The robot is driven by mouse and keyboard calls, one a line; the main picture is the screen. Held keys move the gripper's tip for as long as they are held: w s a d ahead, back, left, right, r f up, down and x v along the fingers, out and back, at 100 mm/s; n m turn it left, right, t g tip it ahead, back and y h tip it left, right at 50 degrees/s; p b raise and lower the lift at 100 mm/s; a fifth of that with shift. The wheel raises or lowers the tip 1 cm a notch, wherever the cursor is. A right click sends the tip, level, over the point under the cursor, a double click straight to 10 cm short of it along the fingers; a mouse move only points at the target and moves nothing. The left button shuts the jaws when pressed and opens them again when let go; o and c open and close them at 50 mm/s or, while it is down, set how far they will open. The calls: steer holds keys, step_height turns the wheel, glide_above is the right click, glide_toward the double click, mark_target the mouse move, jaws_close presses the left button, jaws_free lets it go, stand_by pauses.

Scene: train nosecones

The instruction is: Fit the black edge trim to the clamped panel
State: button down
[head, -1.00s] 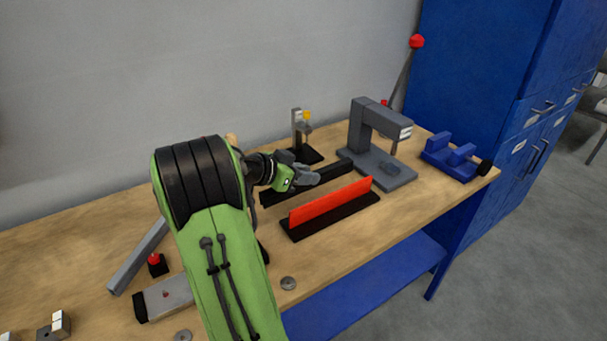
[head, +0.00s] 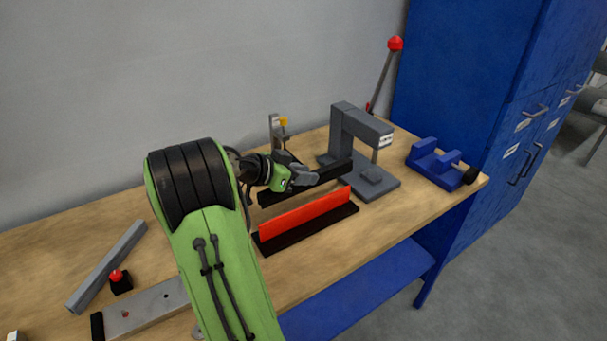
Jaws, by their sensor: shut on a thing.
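The clamped panel is an upright red strip (head: 305,213) in a long black base (head: 268,242), at the middle of the bench in the head view. My gripper (head: 308,181) is just behind the panel and above it in the picture. It is shut on the long black edge trim (head: 337,172). The trim runs roughly parallel to the panel, behind it and apart from it. Its right end overlaps the foot of the grey press in the picture. My gripper hides part of the trim, and its exact height above the bench is hard to tell.
A grey press (head: 362,130) with a red-knobbed lever stands behind and right of the trim. A small fixture with a yellow part (head: 279,128) stands behind my gripper. A blue vise (head: 440,166) is at the right. A grey bar (head: 108,265) and red button (head: 118,276) lie left.

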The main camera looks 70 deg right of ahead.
mark_target(259, 199)
steer(key=shift+f+b, duration=3.8)
steer(key=shift+f, duration=0.15)
steer(key=c, duration=0.8)
jaws_free()
steer(key=p+v, duration=0.4)
steer(key=v, duration=1.1)
steer(key=shift+w+a+r+p, duration=0.1)
steer(key=shift+a+r+p, duration=0.1)
steer(key=shift+p, duration=0.15)
steer(key=shift+w+a, duration=0.1)
steer(key=shift+a, duration=0.05)
